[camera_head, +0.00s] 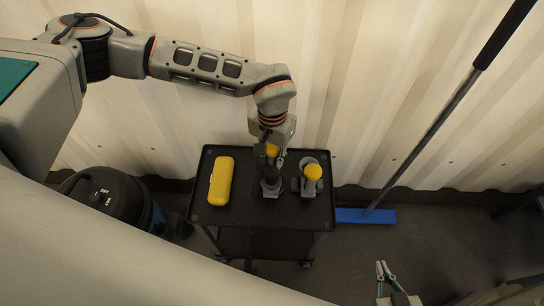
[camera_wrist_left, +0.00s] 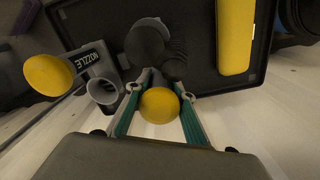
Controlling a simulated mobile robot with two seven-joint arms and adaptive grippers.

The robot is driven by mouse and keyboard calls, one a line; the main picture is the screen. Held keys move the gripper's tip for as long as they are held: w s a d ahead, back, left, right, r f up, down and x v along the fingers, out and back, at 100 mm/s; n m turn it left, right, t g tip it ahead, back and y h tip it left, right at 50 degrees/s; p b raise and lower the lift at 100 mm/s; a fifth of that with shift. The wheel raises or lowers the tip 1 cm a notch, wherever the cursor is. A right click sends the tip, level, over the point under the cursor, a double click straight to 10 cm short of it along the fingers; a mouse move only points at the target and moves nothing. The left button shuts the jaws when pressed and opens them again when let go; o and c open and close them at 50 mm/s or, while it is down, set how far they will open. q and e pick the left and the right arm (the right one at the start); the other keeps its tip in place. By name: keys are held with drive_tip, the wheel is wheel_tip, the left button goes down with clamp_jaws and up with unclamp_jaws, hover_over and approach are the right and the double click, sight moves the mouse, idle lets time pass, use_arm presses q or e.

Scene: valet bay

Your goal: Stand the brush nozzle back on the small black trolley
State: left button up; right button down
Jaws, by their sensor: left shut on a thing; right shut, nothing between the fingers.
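My left gripper (camera_head: 271,146) reaches down over the small black trolley (camera_head: 213,219) and is shut on the brush nozzle (camera_head: 271,188) by its yellow knob. The brush nozzle has a dark body and is upright over the middle of the trolley top. Whether its base touches the top I cannot tell. In the left wrist view the knob (camera_wrist_left: 160,105) sits between the fingers, and the dark round base lies beyond it. My right gripper (camera_head: 382,270) is shut and empty at the lower right, apart from the trolley.
A yellow case (camera_head: 221,181) lies left on the trolley top. A grey piece marked NOZZLE (camera_wrist_left: 103,88), with a yellow knob, stands close right of the brush nozzle in the head view. A dark vacuum (camera_head: 107,193) stands left; a blue-headed broom (camera_head: 364,215) leans right. Corrugated wall behind.

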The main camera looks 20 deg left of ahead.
sight(272, 147)
drive_tip(key=shift+w+r, duration=0.1)
drive_tip(key=shift+r, duration=0.05)
use_arm(q)
drive_tip(key=o, duration=1.2)
drive_tip(key=shift+f, duration=0.1)
drive_tip(key=o, duration=0.5)
drive_tip(key=shift+r+p, duration=1.2)
drive_tip(key=shift+r, duration=0.95)
drive_tip(key=shift+r+p, duration=1.35)
drive_tip(key=shift+r, duration=1.05)
use_arm(e)
drive_tip(key=w+r+t, duration=0.1)
drive_tip(key=w+r, duration=0.2)
drive_tip(key=r, duration=0.5)
